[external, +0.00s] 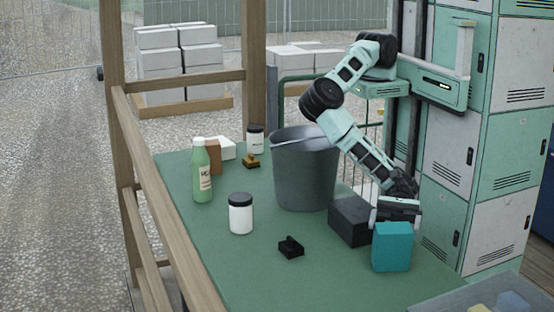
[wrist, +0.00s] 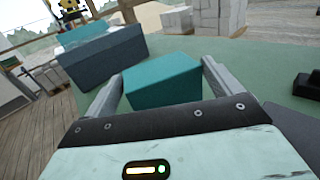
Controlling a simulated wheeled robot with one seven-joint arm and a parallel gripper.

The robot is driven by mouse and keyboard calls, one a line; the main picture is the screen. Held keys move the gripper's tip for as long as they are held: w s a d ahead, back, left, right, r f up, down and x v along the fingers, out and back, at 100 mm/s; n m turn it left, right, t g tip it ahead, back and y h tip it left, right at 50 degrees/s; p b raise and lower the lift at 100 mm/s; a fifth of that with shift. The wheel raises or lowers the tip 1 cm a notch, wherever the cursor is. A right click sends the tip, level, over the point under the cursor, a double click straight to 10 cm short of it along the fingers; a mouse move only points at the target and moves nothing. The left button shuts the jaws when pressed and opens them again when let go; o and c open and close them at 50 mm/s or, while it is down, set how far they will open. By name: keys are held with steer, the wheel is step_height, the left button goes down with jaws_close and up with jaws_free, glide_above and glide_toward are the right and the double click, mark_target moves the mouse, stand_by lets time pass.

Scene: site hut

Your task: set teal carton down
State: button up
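The teal carton (external: 391,248) is an upright box near the right front of the green table. In the external view my gripper (external: 395,213) is at its top, pointing down. In the wrist view the carton (wrist: 165,84) sits between the two grey fingers of my gripper (wrist: 162,72), one against each side. The gripper looks shut on it. I cannot tell whether the carton's underside touches the table.
A dark box (external: 350,221) stands close left of the carton, and a small black object (external: 291,247) lies farther left. A grey tray (external: 440,305) is at the front right. Green table (external: 330,285) is clear at the front.

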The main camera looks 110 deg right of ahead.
steer(key=shift+o, duration=0.6)
steer(key=shift+r, duration=0.25)
steer(key=p+v, duration=0.4)
steer(key=v, duration=0.1)
step_height(320, 180, up, 7)
steer(key=p, duration=0.7)
steer(key=shift+f, duration=0.1)
